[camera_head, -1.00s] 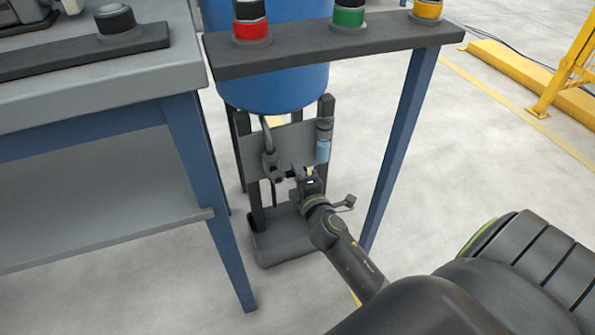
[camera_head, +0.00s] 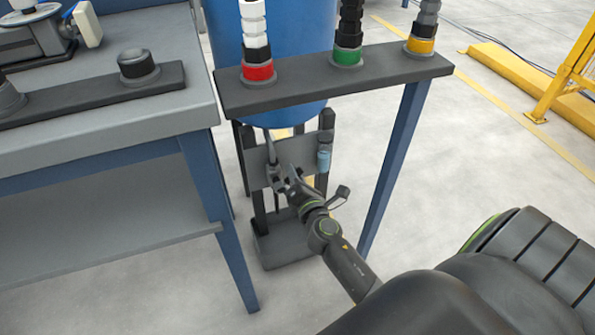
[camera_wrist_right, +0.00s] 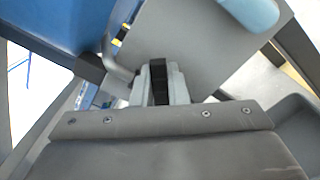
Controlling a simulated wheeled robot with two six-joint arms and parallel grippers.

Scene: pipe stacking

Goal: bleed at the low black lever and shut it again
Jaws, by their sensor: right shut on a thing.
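A small drain valve (camera_head: 270,172) sits on a bent pipe below the blue tank (camera_head: 265,115), in front of a grey plate. My right gripper (camera_head: 284,182) reaches in from the lower right and is at the valve. In the right wrist view its two pale fingers (camera_wrist_right: 158,88) are closed on a narrow black lever (camera_wrist_right: 158,72), with the grey plate behind. In the head view the gripper covers the lever, so its angle is hard to tell. A grey catch tray (camera_head: 285,248) stands on the floor below. My left gripper is not in view.
A light blue cylinder (camera_head: 323,160) is beside the valve, on the plate's right. A dark rail (camera_head: 340,84) with red, green and yellow collared posts runs above, on a blue leg (camera_head: 398,160). A grey bench (camera_head: 120,125) stands at left.

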